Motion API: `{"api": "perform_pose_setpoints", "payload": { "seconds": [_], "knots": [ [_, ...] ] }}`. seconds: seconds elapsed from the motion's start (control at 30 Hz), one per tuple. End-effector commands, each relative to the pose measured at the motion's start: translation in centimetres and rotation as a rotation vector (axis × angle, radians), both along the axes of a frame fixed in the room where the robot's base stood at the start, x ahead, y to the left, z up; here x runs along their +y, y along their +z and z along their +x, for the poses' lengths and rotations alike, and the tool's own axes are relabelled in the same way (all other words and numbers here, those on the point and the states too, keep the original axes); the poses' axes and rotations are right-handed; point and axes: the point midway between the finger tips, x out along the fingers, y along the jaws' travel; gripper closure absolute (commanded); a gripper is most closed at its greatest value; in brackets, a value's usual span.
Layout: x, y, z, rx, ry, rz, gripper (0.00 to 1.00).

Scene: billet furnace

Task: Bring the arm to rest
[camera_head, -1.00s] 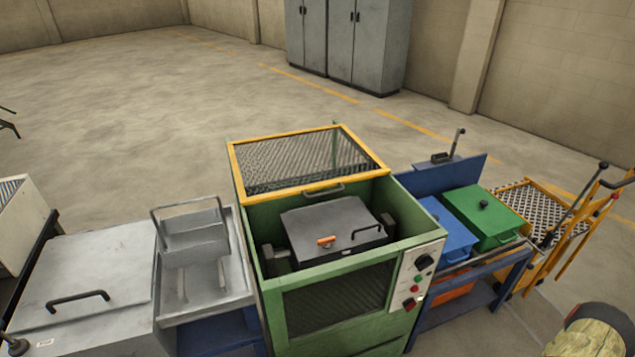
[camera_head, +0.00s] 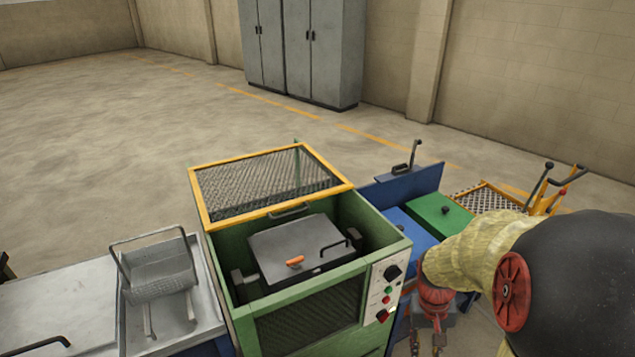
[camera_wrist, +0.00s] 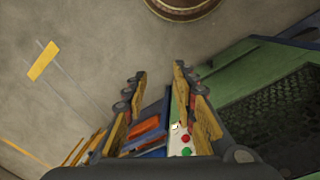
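My arm comes in from the right edge of the head view, with a yellowish sleeve and a black rounded link. The gripper is open and empty. The green machine (camera_head: 236,315) has its yellow-framed mesh lid (camera_head: 270,185) raised. A grey box (camera_head: 295,248) with a black handle and an orange knob sits inside it.
The control panel (camera_head: 388,285) is close to my gripper; it also shows in the wrist view (camera_wrist: 181,128). A blue stand (camera_head: 425,180) with a green lidded box (camera_head: 437,214) lies partly behind my arm. A grey tray (camera_head: 207,300) is left.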

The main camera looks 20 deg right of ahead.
Motion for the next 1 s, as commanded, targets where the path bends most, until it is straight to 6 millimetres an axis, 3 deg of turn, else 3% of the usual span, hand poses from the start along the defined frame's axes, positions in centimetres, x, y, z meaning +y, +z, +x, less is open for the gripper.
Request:
{"api": "perform_pose_setpoints", "payload": {
  "seconds": [0.03,0.1,0.3,0.63,0.8,1.0],
  "knots": [
    [2.0,2.1,0.4,-0.024,0.026,-0.001,0.73],
    [4.6,4.5,0.5,-0.053,0.057,0.005,0.73],
    [11.7,10.7,0.8,-0.187,0.167,0.008,0.73],
    [20.0,20.5,1.3,-0.512,0.434,-0.044,0.73],
    [22.2,22.0,1.1,-0.566,0.513,-0.037,0.73],
    [22.6,22.0,1.1,-0.565,0.530,-0.033,0.73]
  ]
}}
